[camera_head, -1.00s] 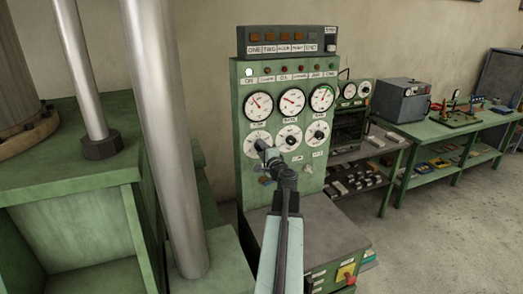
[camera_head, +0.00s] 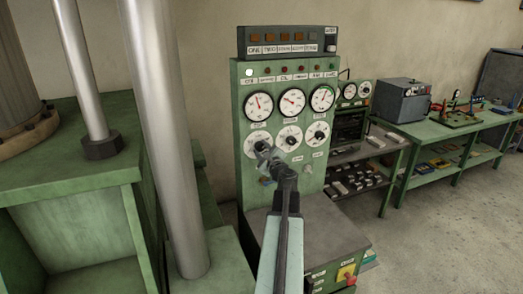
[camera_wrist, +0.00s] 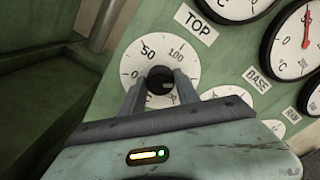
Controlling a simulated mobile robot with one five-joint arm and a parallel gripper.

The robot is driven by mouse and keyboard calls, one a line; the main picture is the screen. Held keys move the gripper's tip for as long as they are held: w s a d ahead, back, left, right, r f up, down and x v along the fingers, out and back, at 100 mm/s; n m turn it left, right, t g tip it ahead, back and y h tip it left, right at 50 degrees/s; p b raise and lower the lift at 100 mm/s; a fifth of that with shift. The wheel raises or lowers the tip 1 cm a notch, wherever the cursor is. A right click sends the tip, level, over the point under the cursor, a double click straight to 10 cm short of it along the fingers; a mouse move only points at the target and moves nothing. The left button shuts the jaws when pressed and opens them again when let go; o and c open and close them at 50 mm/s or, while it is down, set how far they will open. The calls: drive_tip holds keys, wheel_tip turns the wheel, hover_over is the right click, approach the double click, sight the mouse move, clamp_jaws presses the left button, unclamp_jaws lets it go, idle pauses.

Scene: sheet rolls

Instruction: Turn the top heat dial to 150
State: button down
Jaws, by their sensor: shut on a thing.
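The top heat dial (camera_wrist: 184,53) is a white round face with a black knob (camera_wrist: 159,74) in its middle. Its marks 0, 50 and 100 show in the wrist view; the lower part is hidden by my gripper. The label TOP (camera_wrist: 196,25) is beside it. My gripper (camera_wrist: 160,88) is shut on the knob, one finger on each side. Which mark the knob points to is not clear. In the head view the dial (camera_head: 250,137) is at the left of the lower row, partly behind my gripper (camera_head: 262,148).
A gauge (camera_head: 258,106) with a red needle sits above the dial. Two more dials (camera_head: 290,138) (camera_head: 318,134) are close on its right on the green panel (camera_head: 240,180). A grey ledge (camera_head: 335,238) juts out below. A thick metal column (camera_head: 170,150) stands at the left.

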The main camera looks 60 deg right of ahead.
drive_tip(key=shift+f, duration=0.1)
idle(0.3)
drive_tip(key=c, duration=0.9)
unclamp_jaws()
drive_tip(key=v, duration=0.8)
